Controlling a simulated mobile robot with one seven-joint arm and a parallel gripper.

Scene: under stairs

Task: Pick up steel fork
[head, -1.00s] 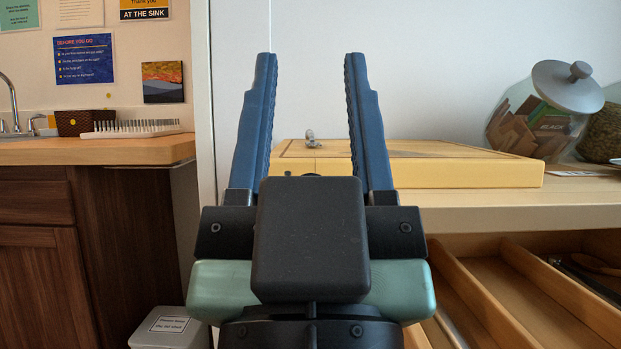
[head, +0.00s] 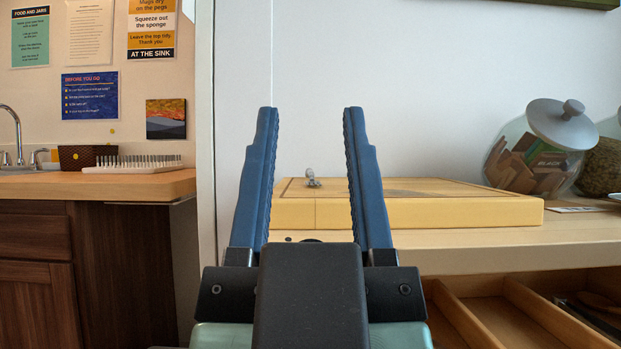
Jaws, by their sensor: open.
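I cannot make out a steel fork. A small grey metallic object (head: 312,178) shows between the fingers, on top of the yellow board-like box (head: 440,212); it is too small to identify. The open drawer (head: 480,287) at the lower right has wooden dividers, and some dark items (head: 590,318) lie in its right part, too unclear to name.
The box lies on a pale wooden counter (head: 580,232). A tilted glass jar (head: 535,150) with a grey lid stands at the right, beside a woven or textured round thing (head: 603,167). At the left is a sink counter (head: 60,187) with a white pegged rack (head: 135,164).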

